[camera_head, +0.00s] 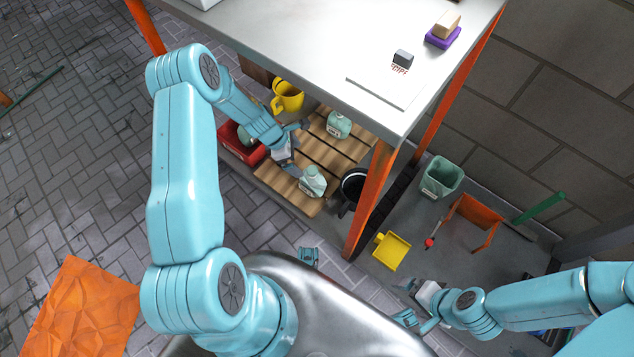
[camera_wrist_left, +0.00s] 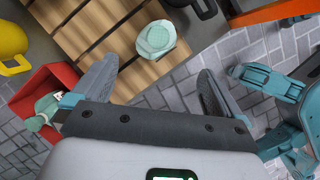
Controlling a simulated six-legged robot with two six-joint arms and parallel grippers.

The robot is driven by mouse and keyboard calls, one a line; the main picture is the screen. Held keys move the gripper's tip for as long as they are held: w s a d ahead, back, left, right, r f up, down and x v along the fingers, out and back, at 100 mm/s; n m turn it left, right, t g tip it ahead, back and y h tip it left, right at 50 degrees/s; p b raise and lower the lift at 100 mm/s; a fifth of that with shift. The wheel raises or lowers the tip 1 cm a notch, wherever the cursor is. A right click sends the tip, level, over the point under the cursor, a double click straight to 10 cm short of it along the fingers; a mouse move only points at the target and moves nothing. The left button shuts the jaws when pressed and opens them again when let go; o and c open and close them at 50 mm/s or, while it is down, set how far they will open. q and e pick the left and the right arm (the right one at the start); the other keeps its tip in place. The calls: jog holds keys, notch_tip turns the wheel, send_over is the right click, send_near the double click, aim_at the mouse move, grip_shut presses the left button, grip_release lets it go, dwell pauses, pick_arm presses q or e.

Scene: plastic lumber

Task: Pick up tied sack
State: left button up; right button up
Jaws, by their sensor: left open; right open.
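A pale green tied sack (camera_head: 313,181) sits on the near end of a slatted wooden pallet (camera_head: 275,185) under the table. A second similar sack (camera_head: 338,124) sits farther back on the pallet. My left gripper (camera_head: 299,150) is open and empty above the pallet, close to the near sack. In the left wrist view the near sack (camera_wrist_left: 157,38) shows just beyond the gap between the open fingers (camera_wrist_left: 157,72), apart from both. Another greenish item (camera_wrist_left: 45,110) lies at a red bin (camera_wrist_left: 40,88). My right gripper (camera_head: 403,302) is open and empty at lower right.
The white table (camera_head: 300,45) with orange legs overhangs the pallet. A yellow jug (camera_head: 287,97) stands beside it, and a black pan (camera_head: 353,185) lies right of the near sack. Paving at left is mostly clear.

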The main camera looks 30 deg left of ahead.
pick_arm(q)
jog(key=b+x, duration=0.1)
jog(key=x, duration=0.4)
jog(key=b+x, duration=0.2)
jog(key=x, duration=0.3)
jog(key=shift+a+f+b, duration=0.15)
jog(key=shift+f+b, duration=0.15)
jog(key=shift+f, duration=0.05)
jog(key=b+x, duration=0.2)
jog(key=x, duration=0.3)
jog(key=shift+w+f, duration=0.15)
jog(key=shift+f, duration=0.1)
jog(key=c, duration=1.3)
notch_tip(320, 180, up, 9)
jog(key=p, duration=0.3)
jog(key=shift+w, duration=0.1)
jog(key=shift+r+p, duration=0.35)
jog(key=shift+r, duration=0.2)
